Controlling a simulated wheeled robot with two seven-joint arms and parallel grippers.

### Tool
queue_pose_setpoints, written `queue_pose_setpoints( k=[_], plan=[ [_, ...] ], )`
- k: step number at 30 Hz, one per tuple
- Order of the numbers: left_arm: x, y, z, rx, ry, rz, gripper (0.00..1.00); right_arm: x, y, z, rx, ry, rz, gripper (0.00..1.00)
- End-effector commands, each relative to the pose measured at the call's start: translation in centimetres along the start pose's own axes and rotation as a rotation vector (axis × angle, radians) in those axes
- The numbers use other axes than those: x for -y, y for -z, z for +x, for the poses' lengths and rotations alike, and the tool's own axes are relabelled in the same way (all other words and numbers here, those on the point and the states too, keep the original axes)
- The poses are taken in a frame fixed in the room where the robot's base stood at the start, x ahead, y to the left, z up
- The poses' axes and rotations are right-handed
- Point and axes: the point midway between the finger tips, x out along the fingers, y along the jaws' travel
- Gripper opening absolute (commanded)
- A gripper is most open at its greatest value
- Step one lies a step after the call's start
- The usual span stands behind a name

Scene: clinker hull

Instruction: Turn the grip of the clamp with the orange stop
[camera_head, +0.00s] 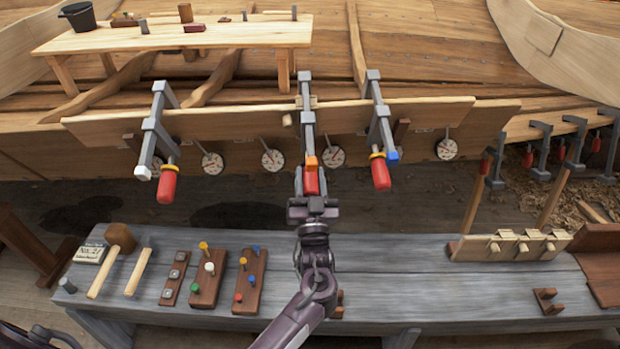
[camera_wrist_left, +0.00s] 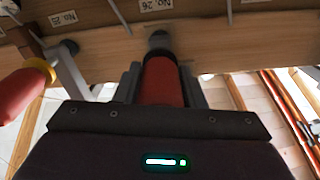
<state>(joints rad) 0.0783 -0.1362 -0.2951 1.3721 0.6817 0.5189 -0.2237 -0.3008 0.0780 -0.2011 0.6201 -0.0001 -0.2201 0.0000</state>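The clamp with the orange stop (camera_head: 311,162) is the middle one of three grey clamps on the plank edge. Its red grip (camera_head: 312,182) points down toward me. My left gripper (camera_head: 312,190) is at this grip from below. In the left wrist view the red grip (camera_wrist_left: 163,82) stands between the two grey fingers, with no clear gap on either side, so they look shut on it. The grip's lower end is hidden by the gripper body. My right gripper is not in view.
Clamps with a white stop (camera_head: 143,173) and a blue stop (camera_head: 393,156) hang on either side, their red grips near my arm's height. Below is a grey bench (camera_head: 400,290) with a mallet (camera_head: 118,240) and peg boards (camera_head: 250,280). The bench's middle right is clear.

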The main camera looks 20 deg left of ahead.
Motion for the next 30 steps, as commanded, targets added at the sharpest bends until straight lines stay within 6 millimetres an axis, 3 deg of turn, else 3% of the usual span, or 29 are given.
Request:
queue_pose_setpoints(
  k=[1, 6, 17, 30],
  plan=[
    [0.0, 0.0, 0.0, 0.000, 0.000, 0.000, 0.29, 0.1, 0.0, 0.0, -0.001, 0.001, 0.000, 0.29],
    [0.0, 0.0, 0.0, 0.000, 0.000, 0.000, 0.11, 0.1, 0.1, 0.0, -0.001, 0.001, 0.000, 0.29],
    [0.0, 0.1, 0.0, 0.001, -0.004, 0.073, 0.11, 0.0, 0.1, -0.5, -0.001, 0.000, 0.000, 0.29],
    [-0.1, 0.2, 0.1, 0.001, -0.013, 0.433, 0.11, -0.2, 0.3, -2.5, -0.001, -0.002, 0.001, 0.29]
  ],
)
